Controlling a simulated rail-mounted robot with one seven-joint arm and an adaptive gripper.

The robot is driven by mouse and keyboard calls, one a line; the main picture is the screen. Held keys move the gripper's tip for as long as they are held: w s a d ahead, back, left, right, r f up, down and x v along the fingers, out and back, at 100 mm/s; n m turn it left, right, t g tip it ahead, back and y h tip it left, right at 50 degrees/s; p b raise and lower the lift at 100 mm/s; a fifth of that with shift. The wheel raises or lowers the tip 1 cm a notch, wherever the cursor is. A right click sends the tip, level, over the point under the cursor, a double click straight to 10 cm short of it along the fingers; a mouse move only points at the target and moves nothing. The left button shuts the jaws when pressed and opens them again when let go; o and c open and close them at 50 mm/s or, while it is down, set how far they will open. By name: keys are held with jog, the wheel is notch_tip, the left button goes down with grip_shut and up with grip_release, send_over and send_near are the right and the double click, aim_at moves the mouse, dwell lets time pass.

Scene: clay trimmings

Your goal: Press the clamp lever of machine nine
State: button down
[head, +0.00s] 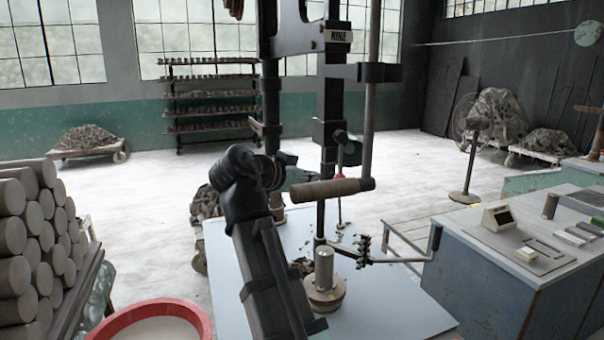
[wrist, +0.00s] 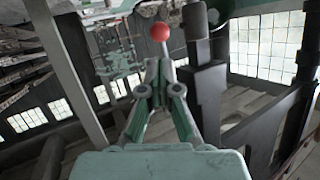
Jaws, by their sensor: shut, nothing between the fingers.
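Machine nine is a dark upright frame with a plate reading NINE (head: 341,36) near its top. A thin lever with a red ball knob (head: 340,174) shows on it in the head view, just right of my gripper (head: 304,175). The red knob (wrist: 160,31) also shows in the wrist view, straight beyond the tips of my gripper (wrist: 160,76). My gripper is shut and empty, with a small apparent gap to the knob. A thick wooden handle (head: 325,190) on a vertical rod partly hides the fingers in the head view.
A clay cylinder (head: 324,268) stands on a round base on the pale table (head: 385,300) below. A dark post (wrist: 204,85) stands close right of my fingers. A red-rimmed tub (head: 205,318), stacked clay rolls (head: 18,230) and a grey-blue cabinet (head: 490,285) flank the table.

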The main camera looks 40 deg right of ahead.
aim_at(341, 160)
jog(key=p+x, duration=0.2)
jog(key=x, duration=0.6)
jog(key=shift+w+d, duration=0.15)
jog(key=shift+d, duration=0.2)
jog(key=shift+f, duration=0.2)
